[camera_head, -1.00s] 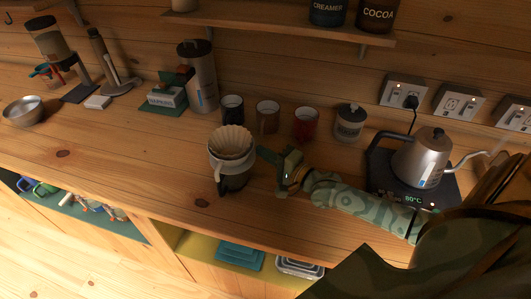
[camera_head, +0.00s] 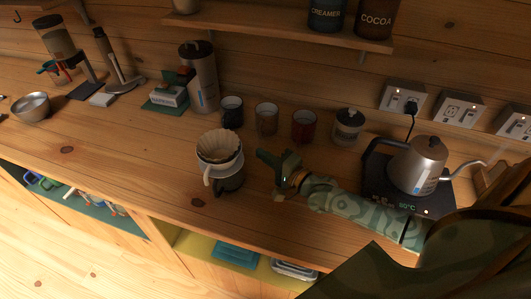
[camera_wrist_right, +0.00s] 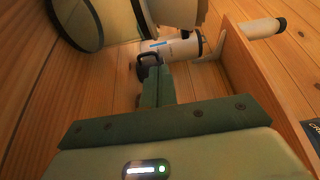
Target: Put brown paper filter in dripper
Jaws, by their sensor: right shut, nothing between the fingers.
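The brown paper filter (camera_head: 219,145), a pleated cone, sits in the top of the white dripper (camera_head: 214,170), with its rim standing above it. The dripper rests over a dark carafe (camera_head: 232,183) on the wooden counter. The filter and dripper look shifted to the left of the carafe; I cannot tell whether they are tilted. My right gripper (camera_head: 267,160) is shut and empty, just right of the dripper and apart from it. In the right wrist view the jaws (camera_wrist_right: 154,72) show with nothing between them. My left gripper is not in view.
Mugs, one of them red (camera_head: 304,125), and a lidded jar (camera_head: 347,125) stand behind the gripper. A kettle (camera_head: 418,165) on its base stands at the right. The counter left of the dripper is clear.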

